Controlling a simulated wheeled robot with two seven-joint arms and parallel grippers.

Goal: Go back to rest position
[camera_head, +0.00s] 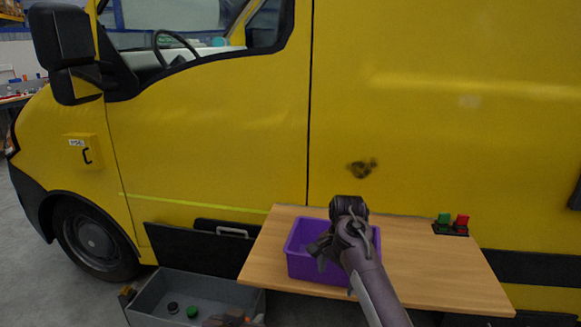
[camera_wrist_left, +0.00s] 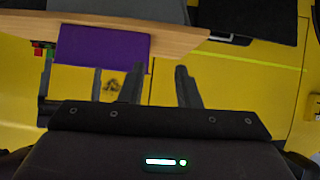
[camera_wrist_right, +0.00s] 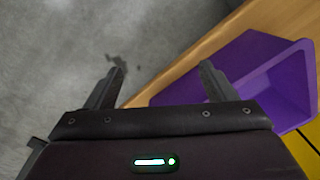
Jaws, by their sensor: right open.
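My right arm comes in from the lower right in the head view. My right gripper (camera_head: 318,250) is over the purple bin (camera_head: 300,268) and covers part of it. That view is upside down, with the bin's outer wall (camera_wrist_left: 105,45) beyond the fingers. I cannot clearly make out the left gripper in the head view.
The bin stands on a wooden table (camera_head: 430,280) against a yellow van (camera_head: 430,110). A green and red switch block (camera_head: 451,224) is at the table's back right. A grey crate (camera_head: 150,300) with small round items is on the floor at left.

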